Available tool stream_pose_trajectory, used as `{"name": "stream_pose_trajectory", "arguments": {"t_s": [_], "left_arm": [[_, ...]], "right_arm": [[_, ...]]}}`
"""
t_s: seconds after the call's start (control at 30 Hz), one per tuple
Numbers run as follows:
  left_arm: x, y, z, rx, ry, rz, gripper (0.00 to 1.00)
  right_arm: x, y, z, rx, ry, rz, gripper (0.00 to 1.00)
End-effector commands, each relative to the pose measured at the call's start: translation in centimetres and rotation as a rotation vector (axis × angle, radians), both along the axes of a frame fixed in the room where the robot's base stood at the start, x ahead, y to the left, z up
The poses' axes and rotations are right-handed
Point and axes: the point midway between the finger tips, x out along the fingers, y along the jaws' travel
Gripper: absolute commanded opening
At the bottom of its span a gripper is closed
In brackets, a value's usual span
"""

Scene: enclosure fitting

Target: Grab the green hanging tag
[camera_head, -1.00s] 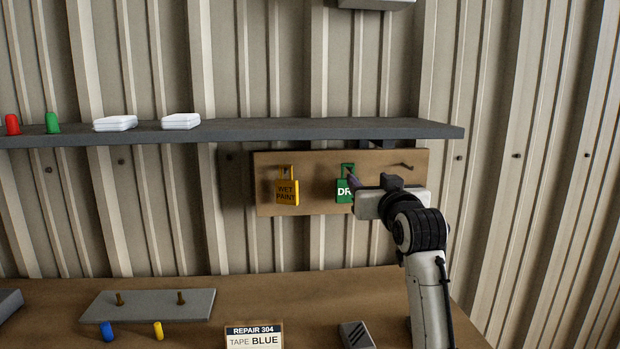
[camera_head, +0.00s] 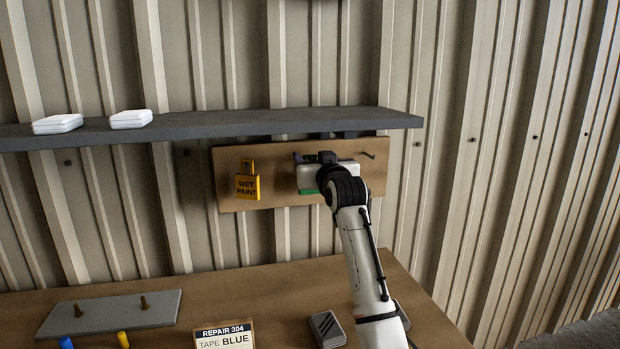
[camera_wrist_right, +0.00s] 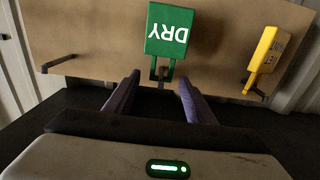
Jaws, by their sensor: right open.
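The green tag (camera_wrist_right: 170,28), marked DRY, hangs from a peg on a brown board. In the right wrist view it appears upside down. In the head view only a green strip of the tag (camera_head: 309,192) shows below my right gripper, which covers the rest. My right gripper (camera_wrist_right: 159,78) is open. Its two purple fingertips lie on either side of the tag's narrow hanging loop (camera_wrist_right: 163,72), near the board; whether they touch it I cannot tell. My left gripper is not in view.
A yellow WET PAINT tag (camera_head: 247,186) hangs to the left on the board (camera_head: 283,196). An empty peg (camera_head: 368,155) is to the right. A grey shelf (camera_head: 250,122) runs just above. A REPAIR 304 sign (camera_head: 224,336) stands on the bench below.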

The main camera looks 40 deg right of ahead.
Motion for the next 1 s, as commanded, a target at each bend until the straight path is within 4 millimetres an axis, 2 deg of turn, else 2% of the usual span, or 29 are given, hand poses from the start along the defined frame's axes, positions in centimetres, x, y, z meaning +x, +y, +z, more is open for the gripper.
{"name": "stream_pose_trajectory", "arguments": {"t_s": [0.3,0.37,0.6,1.0], "left_arm": [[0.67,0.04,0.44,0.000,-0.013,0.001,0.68],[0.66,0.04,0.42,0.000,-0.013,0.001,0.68],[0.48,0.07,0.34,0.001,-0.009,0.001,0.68],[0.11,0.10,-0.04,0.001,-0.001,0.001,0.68]], "right_arm": [[0.52,-0.25,-0.05,0.000,0.000,0.001,0.50],[0.51,-0.25,-0.06,0.000,0.000,0.001,0.42],[0.50,-0.24,-0.08,0.000,0.001,0.001,0.01],[0.50,-0.24,0.49,0.000,-0.001,0.001,0.00]]}}
